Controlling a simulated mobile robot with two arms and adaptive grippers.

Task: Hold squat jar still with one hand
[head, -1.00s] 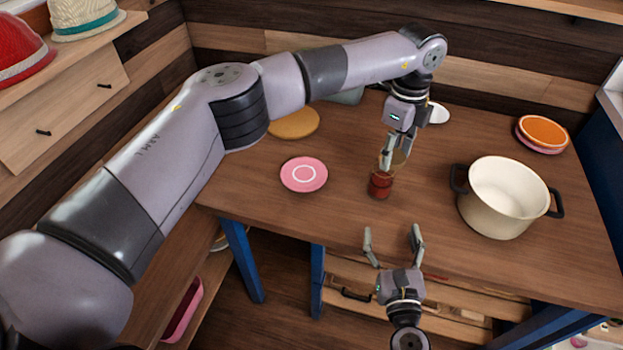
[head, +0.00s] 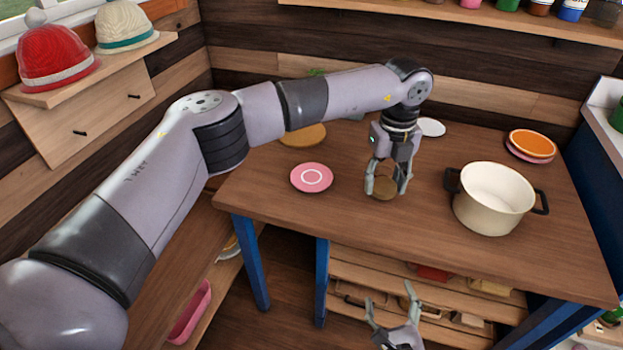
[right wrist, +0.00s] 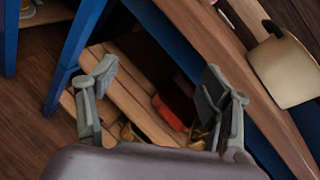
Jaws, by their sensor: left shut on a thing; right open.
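My left gripper (head: 386,188) points down at the table. It is shut on a small, low, round amber-brown thing (head: 384,188), which looks like the squat jar, with a finger on each side. The fingers partly cover it, and I cannot make out its lower part or whether it touches the table. My right gripper (head: 389,299) is open and empty, low in front of the table's front edge. In the right wrist view its two fingers (right wrist: 163,85) are wide apart with nothing between them.
On the table (head: 300,214), a cream pot (head: 482,218) stands to the right of my left gripper and a pink plate (head: 311,178) lies to its left. Orange and pink plates (head: 532,142) are at the back right. A shelf with a red thing (head: 432,272) is underneath.

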